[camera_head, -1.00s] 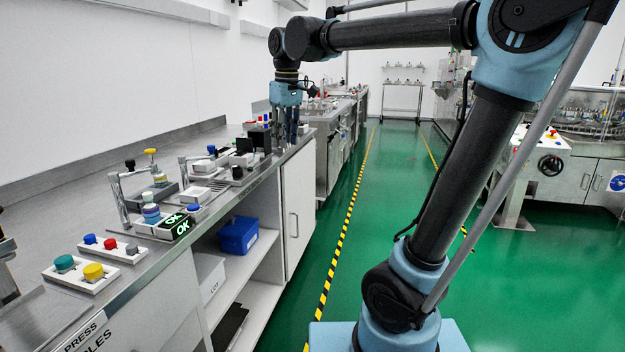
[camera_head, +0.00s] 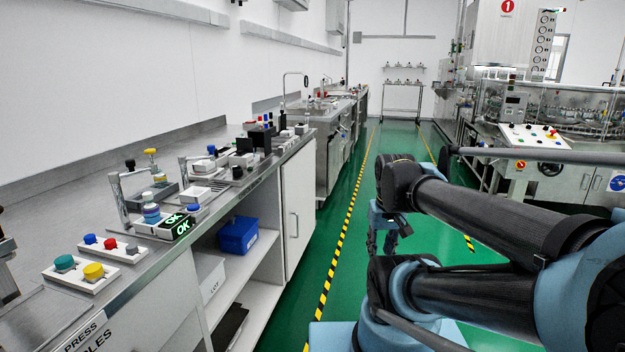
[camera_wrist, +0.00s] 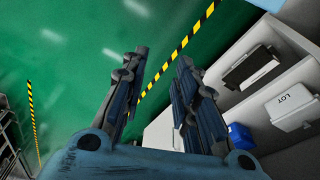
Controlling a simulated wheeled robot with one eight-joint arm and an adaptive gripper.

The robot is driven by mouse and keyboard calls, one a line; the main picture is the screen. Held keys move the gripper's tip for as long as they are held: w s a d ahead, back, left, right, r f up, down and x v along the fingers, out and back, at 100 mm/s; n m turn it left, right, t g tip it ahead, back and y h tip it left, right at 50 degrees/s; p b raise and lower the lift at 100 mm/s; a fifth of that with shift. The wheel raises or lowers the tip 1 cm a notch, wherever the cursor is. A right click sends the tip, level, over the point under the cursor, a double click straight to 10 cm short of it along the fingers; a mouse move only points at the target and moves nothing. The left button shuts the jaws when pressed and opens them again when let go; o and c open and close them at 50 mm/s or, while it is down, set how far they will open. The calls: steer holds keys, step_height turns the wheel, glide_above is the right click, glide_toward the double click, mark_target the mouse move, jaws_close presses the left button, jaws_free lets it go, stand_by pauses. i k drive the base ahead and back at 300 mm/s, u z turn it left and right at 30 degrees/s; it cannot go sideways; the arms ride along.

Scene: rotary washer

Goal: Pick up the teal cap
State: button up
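The teal cap (camera_head: 65,263) sits in a white holder block (camera_head: 66,279) on the steel bench, at the lower left of the head view. A yellow cap (camera_head: 93,271) sits beside it in the same block. My gripper (camera_head: 381,241) hangs over the green floor aisle, well to the right of the bench and apart from the cap. In the wrist view my gripper (camera_wrist: 162,62) has its fingers spread with nothing between them. The teal cap does not show in the wrist view.
A second white block (camera_head: 113,251) holds blue, red and grey caps. A blue bin (camera_head: 238,235) sits on the shelf below. The floor aisle is clear.

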mark_target(64, 263)
steer(key=u, duration=2.3)
